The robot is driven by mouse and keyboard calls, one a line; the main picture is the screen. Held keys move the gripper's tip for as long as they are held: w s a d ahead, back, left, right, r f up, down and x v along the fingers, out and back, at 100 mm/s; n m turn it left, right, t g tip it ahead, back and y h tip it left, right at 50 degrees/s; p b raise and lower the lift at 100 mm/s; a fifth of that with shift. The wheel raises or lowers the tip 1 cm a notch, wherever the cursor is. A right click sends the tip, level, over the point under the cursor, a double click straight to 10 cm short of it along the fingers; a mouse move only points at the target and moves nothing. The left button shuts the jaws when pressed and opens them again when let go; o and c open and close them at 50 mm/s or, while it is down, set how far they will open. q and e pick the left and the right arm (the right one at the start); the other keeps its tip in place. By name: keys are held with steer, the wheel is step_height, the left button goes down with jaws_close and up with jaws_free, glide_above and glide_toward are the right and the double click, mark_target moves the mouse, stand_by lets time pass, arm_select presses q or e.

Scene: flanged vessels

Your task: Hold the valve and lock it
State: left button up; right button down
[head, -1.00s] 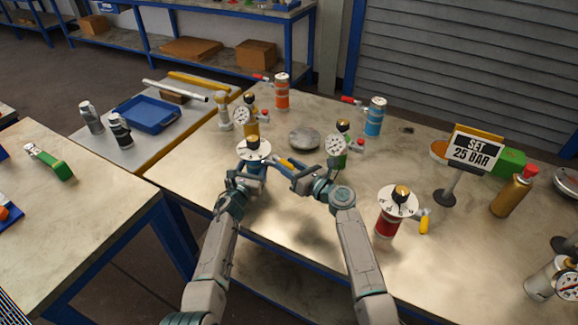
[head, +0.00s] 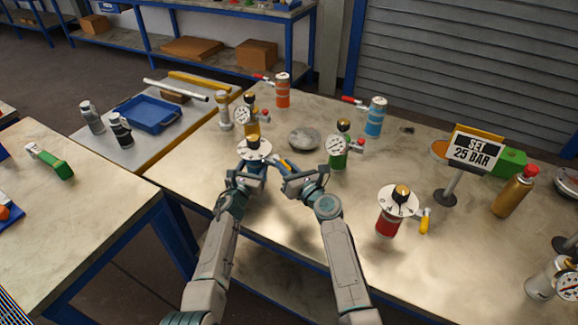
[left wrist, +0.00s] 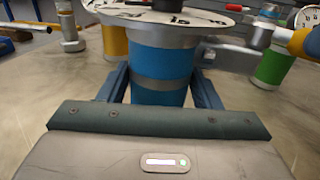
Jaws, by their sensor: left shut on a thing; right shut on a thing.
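The valve is a blue vessel with a grey band (left wrist: 163,75), upright on the table in the left wrist view. A white dial disc with a black and gold knob (head: 254,149) tops it. My left gripper (head: 246,176) is shut on its blue body, one finger on each side in the left wrist view (left wrist: 163,88). A yellow lever (head: 284,162) sticks out to the right of the valve; it also shows at the right edge of the left wrist view (left wrist: 307,42). My right gripper (head: 288,170) is shut at this lever and partly hides it.
A yellow gauge vessel (head: 250,118) stands behind, a green one (head: 338,155) close to the right. A red dial vessel (head: 388,222) stands further right. A sign reading "SET 25 BAR" (head: 473,149) stands on the right. A grey round disc (head: 304,139) lies behind my grippers.

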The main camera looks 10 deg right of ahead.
steer(key=shift+s+a+m+t+h, duration=0.1)
steer(key=shift+a+m+t+h, duration=0.15)
steer(key=shift+m+h, duration=0.35)
steer(key=c, duration=1.3)
jaws_free()
steer(key=v, duration=1.2)
steer(key=shift+f, duration=0.1)
